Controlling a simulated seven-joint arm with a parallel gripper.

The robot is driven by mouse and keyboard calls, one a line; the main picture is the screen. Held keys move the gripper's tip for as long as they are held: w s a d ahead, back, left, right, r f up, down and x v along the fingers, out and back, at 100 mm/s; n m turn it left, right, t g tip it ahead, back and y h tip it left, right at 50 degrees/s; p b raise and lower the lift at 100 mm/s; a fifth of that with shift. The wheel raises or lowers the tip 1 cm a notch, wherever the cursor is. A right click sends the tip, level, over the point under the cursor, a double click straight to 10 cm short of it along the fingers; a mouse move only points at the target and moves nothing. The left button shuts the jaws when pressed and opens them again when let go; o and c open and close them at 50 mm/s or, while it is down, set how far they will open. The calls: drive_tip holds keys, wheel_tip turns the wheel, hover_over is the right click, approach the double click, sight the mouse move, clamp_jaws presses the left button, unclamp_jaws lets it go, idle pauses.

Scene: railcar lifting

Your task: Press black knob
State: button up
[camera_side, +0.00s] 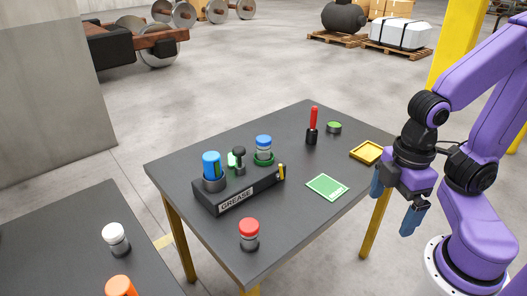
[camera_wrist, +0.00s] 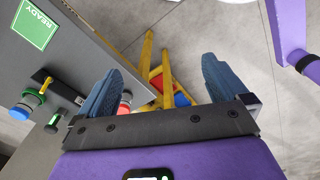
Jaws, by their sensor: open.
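The black knob (camera_side: 238,154) stands upright on top of the dark box labelled GREASE (camera_side: 236,200), between two blue-capped containers. My gripper (camera_side: 396,200) hangs at the right, beyond the table's right edge and well apart from the knob. Its two blue fingers are spread, with nothing between them. In the wrist view, the open fingers (camera_wrist: 161,66) point over the table edge and floor.
On the dark table (camera_side: 285,215) are a red-capped jar (camera_side: 249,233), a green card (camera_side: 327,186), a yellow tray (camera_side: 367,152), a red-handled tool (camera_side: 313,122) and a green-topped disc (camera_side: 334,127). A second table (camera_side: 60,240) stands at the lower left.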

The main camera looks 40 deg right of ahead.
drive_tip(key=c, duration=0.5)
drive_tip(key=shift+w+a, duration=0.2)
drive_tip(key=shift+w, duration=0.05)
drive_tip(key=c, duration=0.5)
drive_tip(key=w+a, duration=0.1)
drive_tip(key=w+r+m, duration=0.1)
drive_tip(key=shift+w+a, duration=0.35)
drive_tip(key=shift+a, duration=0.05)
clamp_jaws()
drive_tip(key=w+a+r+m+t, duration=0.1)
drive_tip(key=w+a+r+m, duration=0.15)
drive_tip(key=w, duration=0.65)
drive_tip(key=w+a+r+m, duration=0.1)
drive_tip(key=w+a+m, duration=0.2)
drive_tip(key=w, duration=0.6)
drive_tip(key=w+d+m+t, duration=0.1)
drive_tip(key=w+d+m, duration=0.2)
drive_tip(key=w, duration=0.8)
drive_tip(key=w+d+m+t, duration=0.1)
drive_tip(key=w+d+m, duration=0.2)
drive_tip(key=w, duration=0.9)
drive_tip(key=shift+w+d+r, duration=0.3)
drive_tip(key=shift+d+r, duration=0.15)
drive_tip(key=shift+d, duration=0.1)
